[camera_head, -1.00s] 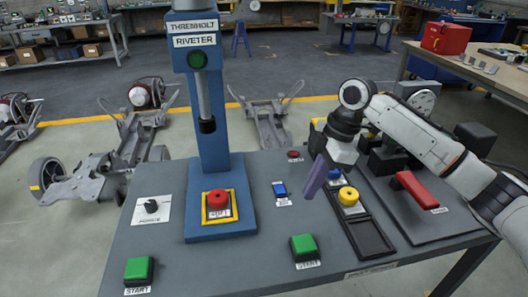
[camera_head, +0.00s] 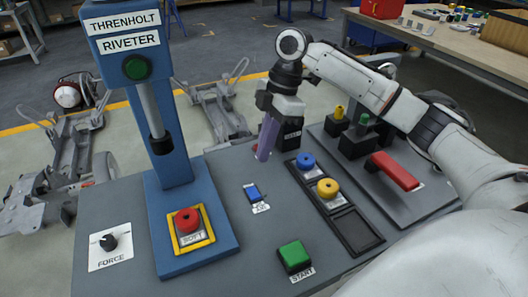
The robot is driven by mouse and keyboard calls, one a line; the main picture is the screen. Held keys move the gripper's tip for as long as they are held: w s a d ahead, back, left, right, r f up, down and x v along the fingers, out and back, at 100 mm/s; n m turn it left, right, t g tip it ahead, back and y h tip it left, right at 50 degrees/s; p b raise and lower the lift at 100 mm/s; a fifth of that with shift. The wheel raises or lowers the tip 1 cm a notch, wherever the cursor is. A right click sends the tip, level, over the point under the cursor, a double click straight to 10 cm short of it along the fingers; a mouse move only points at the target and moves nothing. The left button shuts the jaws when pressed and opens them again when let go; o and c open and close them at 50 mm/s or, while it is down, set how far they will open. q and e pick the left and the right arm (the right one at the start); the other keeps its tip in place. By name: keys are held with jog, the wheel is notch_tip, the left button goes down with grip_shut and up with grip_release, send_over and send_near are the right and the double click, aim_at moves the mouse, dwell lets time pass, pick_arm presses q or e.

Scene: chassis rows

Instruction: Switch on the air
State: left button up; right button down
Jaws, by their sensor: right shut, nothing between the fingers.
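A small blue rocker switch (camera_head: 253,193) sits on the grey bench top (camera_head: 215,180), with a white label at its front whose small text I cannot read surely. My right gripper (camera_head: 264,156) has purple fingers, shut and empty, pointing down. It is behind the switch and slightly right of it, apart from it. Its height above the bench is hard to tell. My left gripper is not in view.
The blue riveter (camera_head: 168,120) stands left, with a red button (camera_head: 187,220) on its base. A force knob (camera_head: 109,242) and a green start button (camera_head: 294,256) flank it. A black tray (camera_head: 351,229) holds blue and yellow rings. A red lever (camera_head: 395,171) is right.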

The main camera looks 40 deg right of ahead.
send_over(254, 196)
jog(key=d, duration=0.1)
notch_tip(254, 196, down, 10)
jog(key=shift+s+d+r, duration=0.1)
jog(key=shift+r, duration=0.05)
jog(key=shift+f, duration=0.55)
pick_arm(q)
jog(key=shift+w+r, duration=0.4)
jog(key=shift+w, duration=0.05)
pick_arm(e)
jog(key=shift+f, duration=0.15)
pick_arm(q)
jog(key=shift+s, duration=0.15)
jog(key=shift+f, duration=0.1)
